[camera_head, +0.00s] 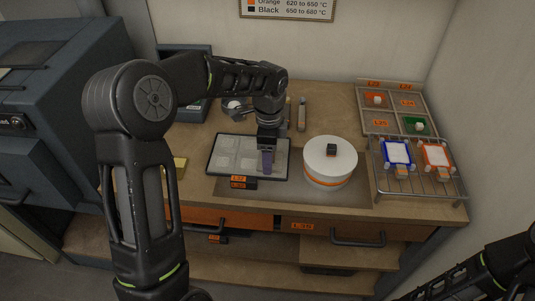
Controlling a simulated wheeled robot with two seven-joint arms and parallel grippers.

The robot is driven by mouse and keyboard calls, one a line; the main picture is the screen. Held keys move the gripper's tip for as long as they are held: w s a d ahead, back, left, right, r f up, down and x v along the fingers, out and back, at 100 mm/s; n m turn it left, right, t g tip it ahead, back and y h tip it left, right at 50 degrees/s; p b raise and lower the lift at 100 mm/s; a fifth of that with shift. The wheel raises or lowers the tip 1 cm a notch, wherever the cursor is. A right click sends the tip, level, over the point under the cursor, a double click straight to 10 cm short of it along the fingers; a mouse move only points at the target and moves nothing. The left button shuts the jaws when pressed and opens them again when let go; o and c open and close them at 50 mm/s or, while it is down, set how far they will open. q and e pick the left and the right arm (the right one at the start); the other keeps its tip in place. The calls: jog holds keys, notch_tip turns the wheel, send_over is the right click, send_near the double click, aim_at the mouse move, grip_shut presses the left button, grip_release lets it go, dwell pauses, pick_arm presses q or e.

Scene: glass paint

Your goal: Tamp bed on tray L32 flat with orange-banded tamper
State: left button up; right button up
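The dark tray (214,170) lies on the bench with pale square patches of bed in it. Orange labels hang at its front edge; their text is too small to read surely. My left gripper (267,155) points down over the tray's right part. A grey-purple upright piece shows at its tip, and I cannot tell whether this is a finger or a held tool. No orange band shows on it. Two slim upright handles (302,114) stand behind the gripper. My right arm enters at the lower right, its gripper out of view.
A white round drum (319,175) with an orange band and black knob stands right of the tray. A blue-grey cabinet (50,110) fills the left.

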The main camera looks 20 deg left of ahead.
aim_at(247, 163)
pick_arm(q)
jog(key=shift+f+b, duration=0.3)
jog(key=shift+f, duration=0.25)
dwell(1.5)
jog(key=shift+r+p, duration=0.85)
jog(key=shift+r, duration=0.3)
jog(key=shift+s+a, duration=0.35)
jog(key=shift+a, duration=0.65)
jog(key=shift+s+a, duration=0.3)
jog(key=shift+a, duration=0.65)
jog(key=shift+s+a, duration=0.35)
jog(key=shift+a, duration=0.65)
jog(key=shift+f+b, duration=0.35)
jog(key=shift+f, duration=0.45)
